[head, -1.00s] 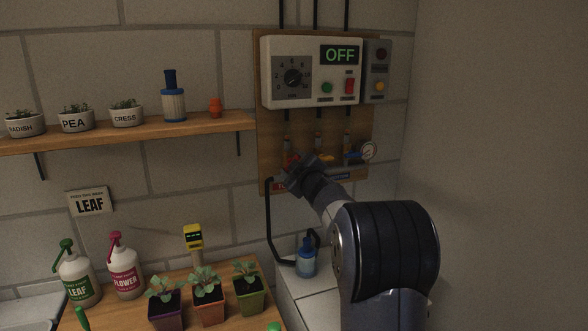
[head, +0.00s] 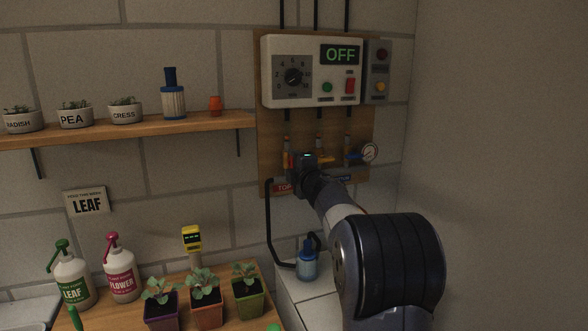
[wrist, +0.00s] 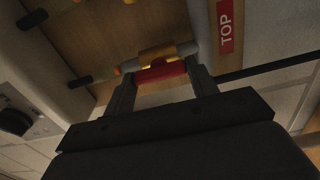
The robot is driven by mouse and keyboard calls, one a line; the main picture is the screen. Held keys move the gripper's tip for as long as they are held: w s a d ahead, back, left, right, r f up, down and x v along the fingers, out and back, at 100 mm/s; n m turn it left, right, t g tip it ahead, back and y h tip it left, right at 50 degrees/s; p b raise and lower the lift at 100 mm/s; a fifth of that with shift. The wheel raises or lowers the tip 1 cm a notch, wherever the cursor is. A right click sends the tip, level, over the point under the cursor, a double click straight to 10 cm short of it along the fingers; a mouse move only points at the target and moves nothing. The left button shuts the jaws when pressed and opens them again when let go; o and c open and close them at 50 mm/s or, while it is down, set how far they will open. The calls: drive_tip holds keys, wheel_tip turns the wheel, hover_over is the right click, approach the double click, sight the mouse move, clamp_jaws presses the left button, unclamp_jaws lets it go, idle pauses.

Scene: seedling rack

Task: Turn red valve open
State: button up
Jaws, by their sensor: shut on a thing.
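The red valve's handle (wrist: 160,73) lies between the two fingertips of my gripper (wrist: 160,82) in the wrist view. The fingers are shut on it, one at each end. The handle lies along the brass valve body (wrist: 156,54), roughly in line with the grey pipe pieces. In the head view my gripper (head: 304,160) is at the wooden backboard, below the control box, and my wrist hides most of the red valve.
The control box (head: 312,72) above reads OFF. A red TOP label (wrist: 226,25) sits close beside the right finger. A shelf (head: 130,132) with pots is at left. Potted seedlings (head: 205,292) and spray bottles (head: 121,275) stand below left. A blue bottle (head: 307,263) stands below.

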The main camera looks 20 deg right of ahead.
drive_tip(key=shift+f, duration=0.1)
idle(0.3)
drive_tip(key=o, duration=1)
drive_tip(key=shift+s, duration=0.1)
drive_tip(key=s+b, duration=0.2)
drive_tip(key=s, duration=0.8)
drive_tip(key=shift+s, duration=0.35)
drive_tip(key=shift+w, duration=0.1)
drive_tip(key=w+p, duration=0.2)
drive_tip(key=w, duration=0.8)
drive_tip(key=shift+w, duration=0.35)
